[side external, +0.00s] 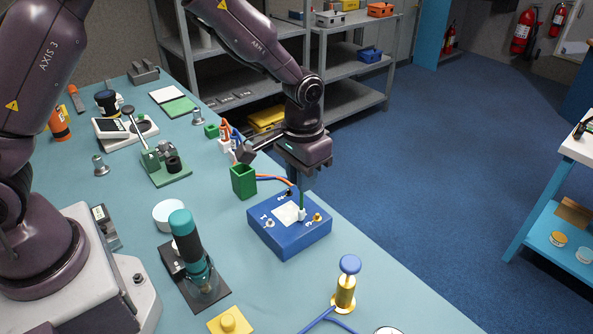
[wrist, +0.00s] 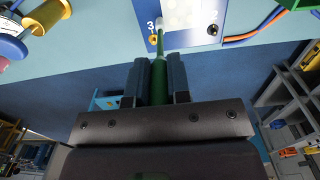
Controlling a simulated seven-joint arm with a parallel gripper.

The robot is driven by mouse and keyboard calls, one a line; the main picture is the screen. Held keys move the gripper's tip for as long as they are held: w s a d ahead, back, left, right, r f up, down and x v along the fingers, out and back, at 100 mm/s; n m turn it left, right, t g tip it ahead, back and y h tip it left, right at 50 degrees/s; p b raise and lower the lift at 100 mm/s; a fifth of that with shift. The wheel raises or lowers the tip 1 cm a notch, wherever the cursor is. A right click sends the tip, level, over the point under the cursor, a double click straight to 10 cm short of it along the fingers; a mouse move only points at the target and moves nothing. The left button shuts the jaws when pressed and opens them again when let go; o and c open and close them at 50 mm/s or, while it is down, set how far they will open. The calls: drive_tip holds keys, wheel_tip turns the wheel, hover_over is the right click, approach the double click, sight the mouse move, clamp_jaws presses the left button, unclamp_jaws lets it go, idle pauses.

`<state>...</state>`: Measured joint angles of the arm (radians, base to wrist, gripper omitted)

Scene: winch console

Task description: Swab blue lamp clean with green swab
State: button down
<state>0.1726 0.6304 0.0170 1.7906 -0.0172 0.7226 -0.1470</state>
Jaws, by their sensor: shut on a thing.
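My gripper (wrist: 160,85) is shut on the green swab (wrist: 159,65) and points down over the blue box (side external: 284,238). The swab also shows in the side view (side external: 302,199), roughly upright below the jaws. The box has a pale square panel (side external: 287,214) on top, with numbered small fittings around it. The pale swab tip (wrist: 159,24) is at the panel's edge, near the number 3 and a brass fitting (wrist: 153,39). I cannot tell whether the tip touches. No part is clearly marked as a lamp.
An open green holder (side external: 243,182) stands behind the box, with orange and blue cables nearby. A brass post with a blue round top (side external: 348,267) stands in front. A teal-capped device (side external: 188,240) stands to the left. The bench edge is close on the right.

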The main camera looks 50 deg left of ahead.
drive_tip(key=shift+d, duration=0.15)
drive_tip(key=shift+r, duration=2.55)
drive_tip(key=s+a+f, duration=0.1)
drive_tip(key=a+f, duration=0.3)
drive_tip(key=a, duration=0.2)
drive_tip(key=shift+s+a, duration=0.25)
drive_tip(key=shift+s, duration=0.05)
drive_tip(key=shift+f, duration=0.65)
drive_tip(key=shift+d, duration=0.1)
